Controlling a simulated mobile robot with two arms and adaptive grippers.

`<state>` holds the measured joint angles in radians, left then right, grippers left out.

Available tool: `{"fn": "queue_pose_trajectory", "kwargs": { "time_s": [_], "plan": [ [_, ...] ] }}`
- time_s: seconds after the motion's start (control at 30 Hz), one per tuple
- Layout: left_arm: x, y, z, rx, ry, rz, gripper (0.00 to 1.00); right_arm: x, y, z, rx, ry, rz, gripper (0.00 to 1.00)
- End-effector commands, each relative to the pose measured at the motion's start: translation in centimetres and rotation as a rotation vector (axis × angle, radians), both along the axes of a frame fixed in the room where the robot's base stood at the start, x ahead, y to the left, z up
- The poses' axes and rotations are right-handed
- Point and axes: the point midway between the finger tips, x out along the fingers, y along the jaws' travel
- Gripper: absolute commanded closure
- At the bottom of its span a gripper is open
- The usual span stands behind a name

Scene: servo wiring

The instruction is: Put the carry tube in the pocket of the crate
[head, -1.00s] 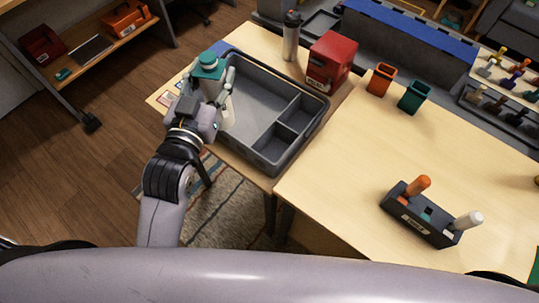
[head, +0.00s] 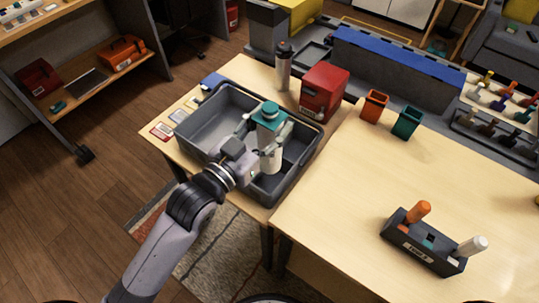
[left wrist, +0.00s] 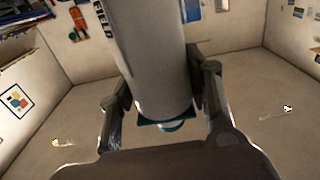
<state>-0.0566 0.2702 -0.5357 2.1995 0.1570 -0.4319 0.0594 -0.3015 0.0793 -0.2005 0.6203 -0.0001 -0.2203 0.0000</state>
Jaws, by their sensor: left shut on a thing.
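The carry tube (head: 270,159) is pale with a teal cap and stands roughly upright in my left gripper (head: 268,142). In the left wrist view the tube (left wrist: 148,60) fills the space between the two fingers (left wrist: 162,112). The grey crate (head: 213,122) stands on the table, with one large bay on the left and smaller pockets on the right. The tube is over the crate's right part, in front of the divided pockets. Its lower end is near the pocket walls; I cannot tell if it is inside a pocket. My right gripper is out of view.
Orange (head: 374,106) and teal (head: 407,121) cups stand to the right. A dark holder (head: 422,242) with orange and white handles is at the front right. The table's middle is clear.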

Motion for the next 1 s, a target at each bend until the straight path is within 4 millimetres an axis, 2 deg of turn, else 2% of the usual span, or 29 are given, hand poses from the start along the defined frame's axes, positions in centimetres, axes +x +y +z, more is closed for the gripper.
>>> {"fn": "queue_pose_trajectory", "kwargs": {
  "time_s": [0.03,0.2,0.37,0.6,0.7,1.0],
  "plan": [
    [0.0,0.0,-1.5,0.003,0.004,0.0,1.0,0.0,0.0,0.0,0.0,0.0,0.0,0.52],
    [-0.1,0.0,-4.7,0.001,0.001,0.0,1.0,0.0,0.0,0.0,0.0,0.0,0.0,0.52],
    [0.0,0.0,-5.9,0.0,-0.002,0.0,1.0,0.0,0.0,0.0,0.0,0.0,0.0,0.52],
    [0.0,0.0,-9.3,0.001,-0.001,0.0,1.0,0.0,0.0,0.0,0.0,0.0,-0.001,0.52],
    [0.0,0.0,-10.0,-0.001,-0.003,0.0,1.0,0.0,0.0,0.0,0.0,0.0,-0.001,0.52],
    [0.0,0.0,-10.1,-0.002,-0.004,0.0,1.0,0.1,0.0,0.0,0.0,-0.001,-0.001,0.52]
  ]
}}
